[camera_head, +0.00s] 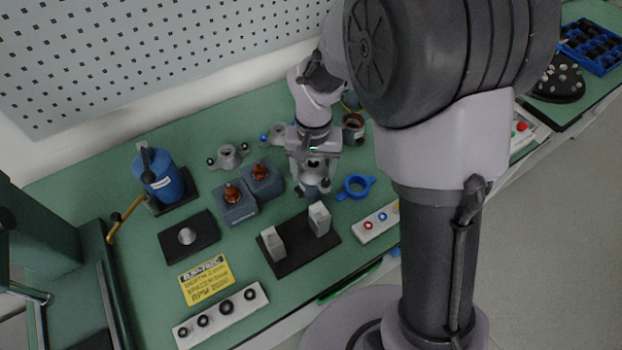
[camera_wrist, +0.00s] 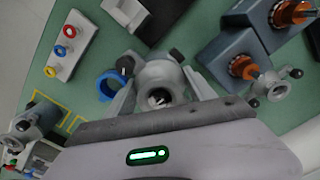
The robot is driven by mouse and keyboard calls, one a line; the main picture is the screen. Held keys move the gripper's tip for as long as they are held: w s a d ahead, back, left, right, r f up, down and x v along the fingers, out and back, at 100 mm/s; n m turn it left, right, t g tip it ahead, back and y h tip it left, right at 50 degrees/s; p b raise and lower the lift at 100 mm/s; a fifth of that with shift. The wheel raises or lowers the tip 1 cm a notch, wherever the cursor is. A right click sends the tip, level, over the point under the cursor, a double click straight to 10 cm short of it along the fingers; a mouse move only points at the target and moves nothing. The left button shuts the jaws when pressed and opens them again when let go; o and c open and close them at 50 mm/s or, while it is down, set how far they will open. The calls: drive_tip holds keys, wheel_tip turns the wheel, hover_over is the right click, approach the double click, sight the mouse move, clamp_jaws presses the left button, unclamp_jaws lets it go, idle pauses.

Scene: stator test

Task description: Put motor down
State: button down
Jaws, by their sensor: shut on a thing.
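The motor is a grey round housing with a central bore and dark knobs on its side lugs. It shows in the wrist view (camera_wrist: 160,74) between the two fingers and in the head view (camera_head: 318,172) below my gripper. My gripper (camera_head: 315,180) is shut on it, and its fingers also show in the wrist view (camera_wrist: 162,100). The motor is over the green table, right of the blue-grey blocks and left of a blue ring (camera_head: 356,187). I cannot tell whether its underside touches the table. The fingers and palm hide part of it.
Two blue-grey blocks (camera_head: 238,212) with copper-coloured tops stand to the left. A black fixture with two light uprights (camera_head: 297,252) lies in front. Similar grey housings (camera_head: 229,156) lie behind left. A white button box (camera_head: 372,224) is front right.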

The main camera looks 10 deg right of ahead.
wheel_tip(320, 180, down, 3)
drive_tip(key=shift+r+b, duration=0.15)
drive_tip(key=shift+b, duration=0.2)
drive_tip(key=shift+r, duration=0.15)
drive_tip(key=shift+c, duration=1.6)
unclamp_jaws()
drive_tip(key=shift+f, duration=0.2)
